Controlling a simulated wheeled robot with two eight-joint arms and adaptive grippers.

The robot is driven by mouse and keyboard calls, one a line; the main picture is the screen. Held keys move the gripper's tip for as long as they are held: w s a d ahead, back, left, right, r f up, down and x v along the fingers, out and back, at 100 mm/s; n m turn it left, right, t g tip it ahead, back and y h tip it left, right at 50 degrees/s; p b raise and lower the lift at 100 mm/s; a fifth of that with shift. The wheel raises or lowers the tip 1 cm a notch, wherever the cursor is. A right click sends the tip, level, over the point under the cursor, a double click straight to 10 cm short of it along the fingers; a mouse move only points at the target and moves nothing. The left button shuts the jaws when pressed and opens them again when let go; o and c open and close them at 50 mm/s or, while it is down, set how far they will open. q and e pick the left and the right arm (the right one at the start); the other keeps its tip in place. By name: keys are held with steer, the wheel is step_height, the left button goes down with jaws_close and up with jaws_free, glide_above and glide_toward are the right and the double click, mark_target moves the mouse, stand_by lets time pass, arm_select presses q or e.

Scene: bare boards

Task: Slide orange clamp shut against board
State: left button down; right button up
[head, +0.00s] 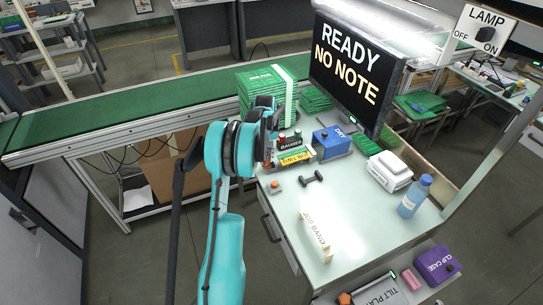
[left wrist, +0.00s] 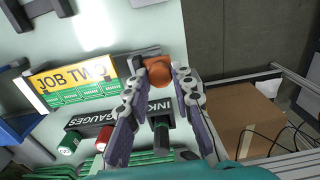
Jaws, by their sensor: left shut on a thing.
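The orange clamp (left wrist: 158,72) shows in the left wrist view at the end of a dark rail, beside the board marked JOB TWO (left wrist: 72,83). My left gripper (left wrist: 162,84) is shut on the clamp, with its fingertips at the clamp's near side. The board shows several green circuit strips. In the head view the JOB TWO board (head: 294,157) lies near the bench's left edge, and my left gripper (head: 268,150) is over its left end, mostly hidden by my arm. I cannot tell whether the clamp touches the board. My right gripper is not in view.
A GAUGES rack (head: 290,142), a blue DRY box (head: 332,142) and a stack of green boards (head: 262,84) stand close by. A small orange piece (head: 276,184) and a black dumbbell-shaped thing (head: 312,178) lie in front. The bench middle is mostly clear.

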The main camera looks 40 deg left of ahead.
arm_select(q)
steer(key=shift+s+a, duration=0.1)
steer(key=shift+s, duration=0.1)
steer(key=c, duration=1.4)
jaws_free()
steer(key=shift+o, duration=0.6)
steer(key=shift+s, duration=0.1)
steer(key=shift+r, duration=0.3)
step_height(320, 180, up, 11)
steer(key=shift+r, duration=0.2)
